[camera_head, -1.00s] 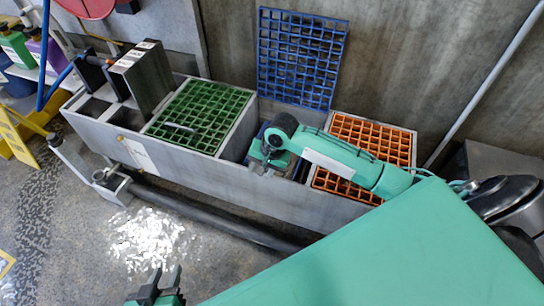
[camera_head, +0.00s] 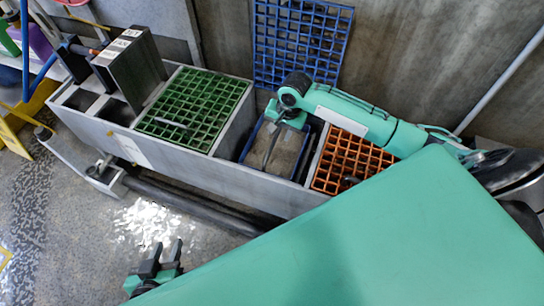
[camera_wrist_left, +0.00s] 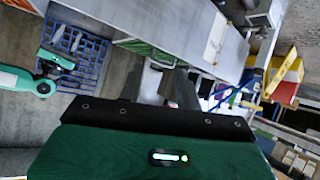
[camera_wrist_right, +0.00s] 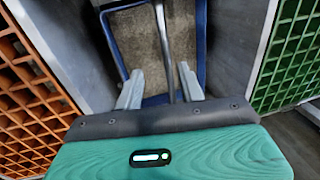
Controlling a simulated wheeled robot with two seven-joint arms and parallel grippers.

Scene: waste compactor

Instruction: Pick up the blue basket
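The blue basket (camera_head: 248,150) sits in the open compartment of the grey trough, between the green and orange grates. It has a blue rim and a grey-brown, grainy inside. Its thin grey handle (camera_head: 272,146) stands up from it. My right gripper (camera_head: 278,122) points down over the basket. In the right wrist view the right gripper (camera_wrist_right: 160,85) is open, with the basket handle (camera_wrist_right: 162,30) running between its fingers, and the basket rim (camera_wrist_right: 201,40) beyond. My left gripper (camera_head: 166,250) is open and empty over the floor in front of the trough.
The green grate (camera_head: 200,105) lies left of the basket and the orange grate (camera_head: 345,160) right of it. A blue grate (camera_head: 300,40) leans on the wall behind.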

